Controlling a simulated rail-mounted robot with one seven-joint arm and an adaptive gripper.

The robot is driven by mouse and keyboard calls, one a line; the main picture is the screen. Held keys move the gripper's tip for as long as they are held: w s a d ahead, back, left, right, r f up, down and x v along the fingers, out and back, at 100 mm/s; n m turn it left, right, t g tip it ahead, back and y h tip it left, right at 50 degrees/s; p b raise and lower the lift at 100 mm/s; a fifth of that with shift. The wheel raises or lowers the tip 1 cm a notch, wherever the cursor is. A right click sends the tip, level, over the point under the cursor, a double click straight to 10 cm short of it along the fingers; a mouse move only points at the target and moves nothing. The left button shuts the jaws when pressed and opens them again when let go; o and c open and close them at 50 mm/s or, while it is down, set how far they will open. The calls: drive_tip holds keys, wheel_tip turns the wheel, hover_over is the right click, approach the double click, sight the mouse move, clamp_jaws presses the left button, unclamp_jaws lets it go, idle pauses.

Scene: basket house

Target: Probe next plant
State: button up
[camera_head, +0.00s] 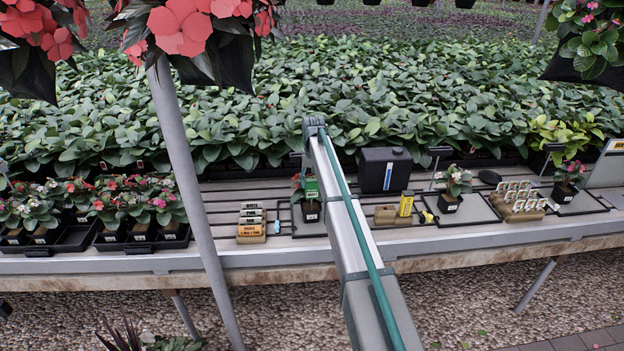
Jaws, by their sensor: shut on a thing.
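Three small potted plants stand on the grey slatted bench. The left plant (309,209), with pinkish-red flowers, is partly hidden by my arm, and a green tagged object (312,187) shows in front of its leaves. The middle plant (450,199) has pale pink and white flowers. The right plant (566,188) has pink flowers. A yellow device (406,203) with a dark label stands beside a tan holder (385,215). My arm reaches over the bench, its far joint above and behind the left plant. My gripper cannot be made out; the arm hides that area.
A black canister (384,170) stands behind the yellow device. A tan block (520,203) holds several white tags. Black trays of flowers (146,243) fill the bench's left end. Hanging baskets overhang the top corners.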

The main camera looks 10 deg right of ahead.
sight(312, 187)
drive_tip(key=shift+f, duration=0.4)
drive_tip(key=shift+f+b, duration=0.45)
drive_tip(key=shift+f, duration=0.8)
drive_tip(key=shift+r, duration=0.15)
idle(1.4)
drive_tip(key=shift+r+p, duration=1.85)
drive_tip(key=shift+r, duration=2.3)
